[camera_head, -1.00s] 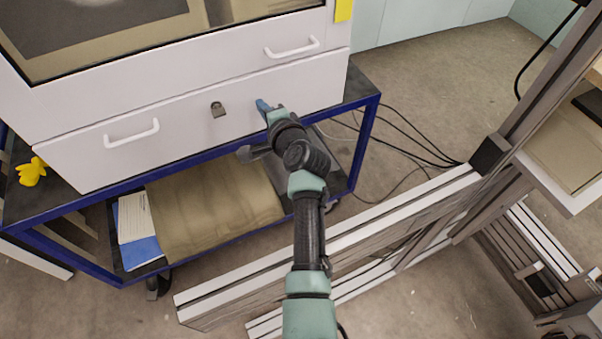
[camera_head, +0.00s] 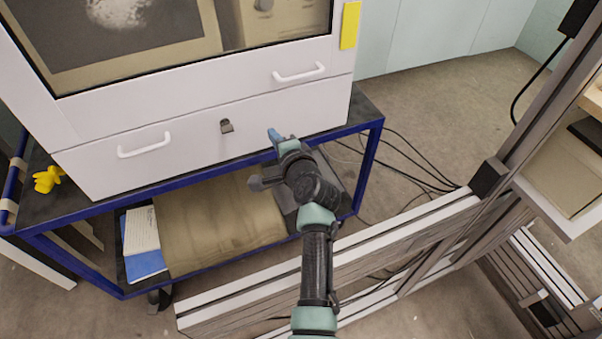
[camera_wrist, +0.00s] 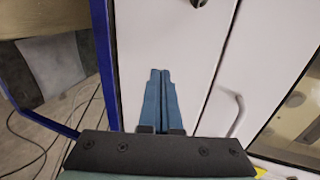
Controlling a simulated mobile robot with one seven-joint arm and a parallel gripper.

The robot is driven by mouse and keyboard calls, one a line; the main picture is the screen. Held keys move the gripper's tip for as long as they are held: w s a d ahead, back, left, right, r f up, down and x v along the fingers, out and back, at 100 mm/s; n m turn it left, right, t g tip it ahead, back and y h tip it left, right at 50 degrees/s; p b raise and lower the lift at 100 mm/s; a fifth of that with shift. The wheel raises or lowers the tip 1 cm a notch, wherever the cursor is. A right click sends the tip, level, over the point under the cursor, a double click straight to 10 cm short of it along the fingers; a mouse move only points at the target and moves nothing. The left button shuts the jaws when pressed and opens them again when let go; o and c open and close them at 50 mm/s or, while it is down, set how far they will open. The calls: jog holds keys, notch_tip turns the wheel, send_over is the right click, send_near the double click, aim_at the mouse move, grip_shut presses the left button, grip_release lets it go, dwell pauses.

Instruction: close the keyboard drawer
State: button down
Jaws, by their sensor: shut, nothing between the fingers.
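The keyboard drawer (camera_head: 190,142) is the low white front of the cabinet, with a white bar handle (camera_head: 145,145) at its left and a padlock (camera_head: 227,126) near its middle. It sits under a white panel with its own handle (camera_head: 299,73). The front looks nearly in line with that panel; I cannot tell whether a gap is left. My gripper (camera_head: 274,134) is at the front's right half, right of the padlock. In the wrist view its blue fingers (camera_wrist: 160,76) are together and empty, pointing over the white front (camera_wrist: 175,40). I cannot tell whether the tips touch it.
The cabinet stands on a dark cart with a blue frame (camera_head: 364,165). A yellow duck (camera_head: 47,179) is at the cart's left. Cables (camera_head: 415,165) lie on the floor to the right. A metal beam frame (camera_head: 410,225) runs under my arm.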

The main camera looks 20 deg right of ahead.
jog(key=p+v, duration=0.2)
jog(key=v, duration=0.7)
jog(key=shift+s, duration=0.4)
